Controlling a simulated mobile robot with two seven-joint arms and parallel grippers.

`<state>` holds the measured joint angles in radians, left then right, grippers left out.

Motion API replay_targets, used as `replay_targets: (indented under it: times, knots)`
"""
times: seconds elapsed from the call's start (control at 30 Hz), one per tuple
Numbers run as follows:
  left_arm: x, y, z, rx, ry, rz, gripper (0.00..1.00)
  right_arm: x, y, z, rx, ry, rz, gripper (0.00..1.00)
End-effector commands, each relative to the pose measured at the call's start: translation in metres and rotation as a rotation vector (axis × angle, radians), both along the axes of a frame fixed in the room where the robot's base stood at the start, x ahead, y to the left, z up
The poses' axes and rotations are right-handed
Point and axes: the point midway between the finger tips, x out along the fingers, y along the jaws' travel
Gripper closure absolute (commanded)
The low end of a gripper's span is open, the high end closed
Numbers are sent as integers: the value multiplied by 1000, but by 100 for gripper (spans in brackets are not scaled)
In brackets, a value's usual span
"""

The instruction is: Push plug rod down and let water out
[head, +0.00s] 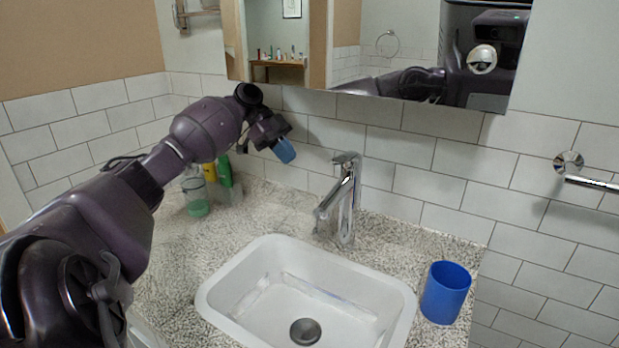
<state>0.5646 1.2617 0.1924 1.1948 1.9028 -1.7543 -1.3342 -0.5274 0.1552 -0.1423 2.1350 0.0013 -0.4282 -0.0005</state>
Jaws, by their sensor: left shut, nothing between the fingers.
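The chrome faucet (345,200) stands on the counter behind the white sink (225,285). I cannot make out a separate plug rod at the faucet. The round grey drain plug (305,331) sits at the sink bottom near the lower picture edge. Pale streaks show on the basin floor; I cannot tell the water level. My left gripper (286,152) has blue fingertips, shut and empty. It is in the air up and left of the faucet, in front of the tiled wall, apart from the faucet. My right gripper is not in view.
A blue cup (446,292) stands right of the sink. A clear bottle with green liquid (197,207) and green and yellow bottles (224,170) stand at the back left, near my left arm. A mirror (345,45) hangs above; a chrome wall bar (595,183) is at right.

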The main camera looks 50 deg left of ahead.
Motion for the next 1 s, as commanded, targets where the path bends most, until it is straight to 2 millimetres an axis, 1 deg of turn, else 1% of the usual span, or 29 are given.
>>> replay_targets:
  times: [0.6,0.7,0.8,1.0]
  knots:
    - [21,-66,-76,-1,7,-1,100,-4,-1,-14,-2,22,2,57]
    - [20,-65,-91,-1,9,0,100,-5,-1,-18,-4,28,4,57]
    - [20,-64,-101,-1,6,0,100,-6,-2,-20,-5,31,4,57]
    - [20,-64,-108,0,3,0,100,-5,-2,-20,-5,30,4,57]
